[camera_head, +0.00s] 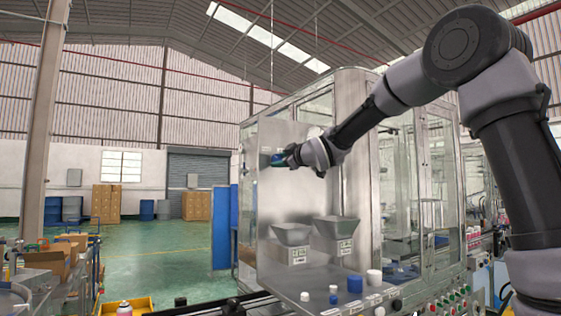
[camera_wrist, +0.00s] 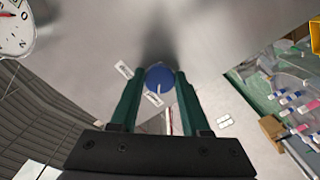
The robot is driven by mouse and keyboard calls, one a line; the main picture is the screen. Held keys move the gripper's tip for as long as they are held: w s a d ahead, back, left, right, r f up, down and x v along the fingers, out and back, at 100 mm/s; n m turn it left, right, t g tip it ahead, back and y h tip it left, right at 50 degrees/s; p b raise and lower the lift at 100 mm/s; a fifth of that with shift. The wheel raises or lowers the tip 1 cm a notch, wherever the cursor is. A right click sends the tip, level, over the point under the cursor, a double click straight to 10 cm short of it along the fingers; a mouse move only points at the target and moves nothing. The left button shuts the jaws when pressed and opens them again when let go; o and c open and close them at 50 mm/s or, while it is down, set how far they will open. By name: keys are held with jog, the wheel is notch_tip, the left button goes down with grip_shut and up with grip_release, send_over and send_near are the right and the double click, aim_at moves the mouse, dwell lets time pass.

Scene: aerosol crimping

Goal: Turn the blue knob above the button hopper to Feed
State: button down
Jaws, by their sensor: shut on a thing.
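The blue knob (camera_wrist: 159,77) sits on the grey metal panel, between the green fingertips of my gripper (camera_wrist: 157,90) in the wrist view. The fingers are shut on its sides. A pale pointer line shows on the knob's face, and small white labels (camera_wrist: 153,99) lie beside it; their words are too small to read. In the head view my gripper (camera_head: 280,159) reaches the panel above two metal hoppers, one at the left (camera_head: 292,235) and one at the right (camera_head: 338,229). The knob is mostly hidden there by my gripper.
A white dial gauge (camera_wrist: 14,28) is at the upper left of the wrist view. Blue and white caps (camera_head: 354,284) stand on the ledge below the hoppers. A glazed machine enclosure (camera_head: 405,190) stands right of the panel. Open green floor (camera_head: 160,250) lies to the left.

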jog(key=shift+f, duration=0.1)
jog(key=shift+c, duration=1.9)
grip_release()
jog(key=v, duration=1.1)
jog(key=shift+w, duration=0.15)
